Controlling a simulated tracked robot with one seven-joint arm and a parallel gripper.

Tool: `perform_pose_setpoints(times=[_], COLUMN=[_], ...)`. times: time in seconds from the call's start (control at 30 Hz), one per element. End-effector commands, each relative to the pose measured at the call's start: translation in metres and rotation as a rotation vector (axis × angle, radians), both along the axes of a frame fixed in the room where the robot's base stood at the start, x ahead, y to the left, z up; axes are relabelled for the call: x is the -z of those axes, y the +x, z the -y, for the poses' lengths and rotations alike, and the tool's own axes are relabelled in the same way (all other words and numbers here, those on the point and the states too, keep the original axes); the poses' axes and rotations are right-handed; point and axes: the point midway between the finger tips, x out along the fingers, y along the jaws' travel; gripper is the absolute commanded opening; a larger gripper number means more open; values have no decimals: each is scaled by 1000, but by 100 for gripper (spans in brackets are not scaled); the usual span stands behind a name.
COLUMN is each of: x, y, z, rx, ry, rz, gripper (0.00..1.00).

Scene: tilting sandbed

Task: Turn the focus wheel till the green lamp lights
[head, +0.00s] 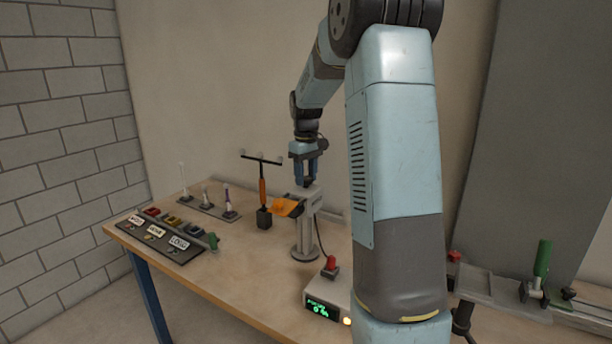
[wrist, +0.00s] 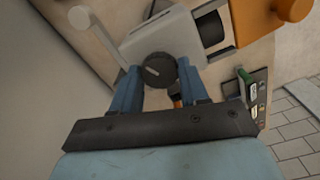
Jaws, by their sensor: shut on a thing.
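The focus wheel shows in the wrist view as a dark round knob (wrist: 158,70) on the side of a pale grey instrument head. My gripper (head: 307,183) is at the top of the grey instrument stand (head: 305,232). In the wrist view its two blue fingers (wrist: 160,76) stand on either side of the knob and are shut on it. In the head view the fingers hide the wheel. A white readout box (head: 322,308) shows green digits, which look like a low percentage. A small lamp (head: 347,321) on its front glows yellow-amber. I see no lit green lamp.
An orange part (head: 287,207) juts from the instrument's left. A dark T-shaped stand with an orange grip (head: 262,190) is close behind. A labelled switch panel (head: 160,238) lies at the left. Bare table lies in front.

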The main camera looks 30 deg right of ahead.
Motion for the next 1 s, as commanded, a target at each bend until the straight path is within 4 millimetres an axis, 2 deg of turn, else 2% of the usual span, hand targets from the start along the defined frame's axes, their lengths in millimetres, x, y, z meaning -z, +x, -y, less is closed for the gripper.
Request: perform_pose_setpoints(times=[0.4,1.0], x=[-3,-3], y=[2,2], z=[1,0], rx=[258,324], ry=[-1,-1], rz=[9,10], gripper=[14,14])
